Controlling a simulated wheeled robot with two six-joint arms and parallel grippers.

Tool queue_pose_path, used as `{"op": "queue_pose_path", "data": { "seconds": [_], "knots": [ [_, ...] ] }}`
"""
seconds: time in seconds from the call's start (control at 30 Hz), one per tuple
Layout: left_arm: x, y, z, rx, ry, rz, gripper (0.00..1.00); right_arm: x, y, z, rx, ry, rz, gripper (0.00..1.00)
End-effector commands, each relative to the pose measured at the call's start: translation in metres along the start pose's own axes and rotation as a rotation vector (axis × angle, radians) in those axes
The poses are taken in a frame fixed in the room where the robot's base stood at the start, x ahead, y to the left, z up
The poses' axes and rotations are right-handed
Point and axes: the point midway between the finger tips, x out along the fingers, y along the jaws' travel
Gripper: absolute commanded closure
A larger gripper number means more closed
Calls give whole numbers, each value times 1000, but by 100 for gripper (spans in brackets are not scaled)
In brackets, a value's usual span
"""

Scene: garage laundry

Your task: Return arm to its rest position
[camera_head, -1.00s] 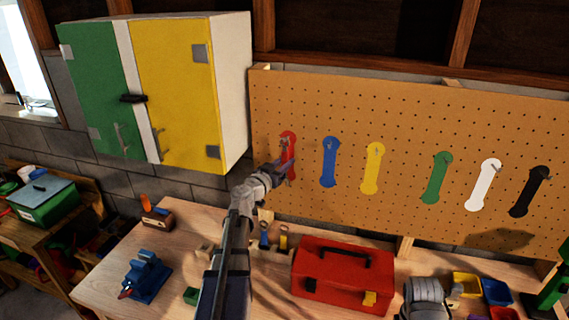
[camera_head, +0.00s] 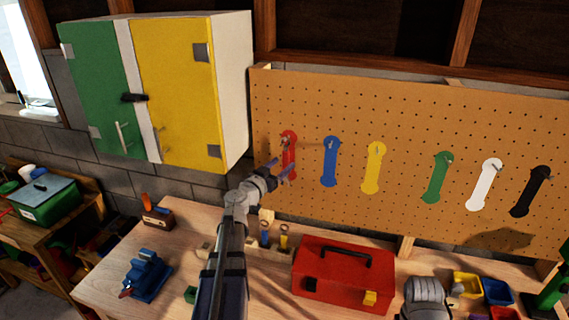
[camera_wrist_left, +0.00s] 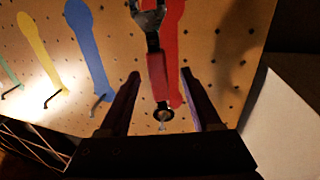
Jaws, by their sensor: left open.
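My left gripper (camera_head: 281,170) is just in front of the red wrench-shaped outline (camera_head: 289,148) on the pegboard (camera_head: 400,120). In the left wrist view its two fingers (camera_wrist_left: 160,75) are open and apart. A wrench with a red handle (camera_wrist_left: 158,75) shows between them, over the red outline (camera_wrist_left: 176,40). Its ring end is by a peg. I cannot tell the exact gap between the wrench and the fingers.
Blue (camera_head: 330,160), yellow (camera_head: 374,168), green, white and black outlines with pegs run rightward. A green-and-yellow cabinet (camera_head: 180,90) hangs at left. A red toolbox (camera_head: 330,280) and a blue vise (camera_head: 147,275) stand on the workbench (camera_head: 105,285).

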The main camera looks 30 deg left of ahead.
Motion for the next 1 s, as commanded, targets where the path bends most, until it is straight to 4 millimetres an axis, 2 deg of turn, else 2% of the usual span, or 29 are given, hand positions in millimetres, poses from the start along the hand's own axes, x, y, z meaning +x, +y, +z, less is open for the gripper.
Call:
{"op": "queue_pose_path", "data": {
  "seconds": [0.03,0.1,0.3,0.63,0.7,0.77,0.87,1.0],
  "knots": [
    [-12,1,0,0,0,-2,35,0,0,0,0,0,0,0],
    [-24,1,0,0,0,-3,35,0,0,0,0,0,0,0],
    [-49,1,0,0,0,-1,35,0,0,0,0,0,0,0],
    [-50,0,0,0,-1,1,35,0,0,0,0,0,0,0],
    [-49,7,2,-3,-9,16,35,0,0,0,0,0,0,0],
    [-45,21,8,-9,-33,50,35,0,0,0,0,0,0,0],
    [-39,66,27,-32,-123,157,35,0,0,0,0,0,0,0],
    [-42,155,76,-80,-370,344,35,0,0,0,0,0,0,0]
  ]
}}
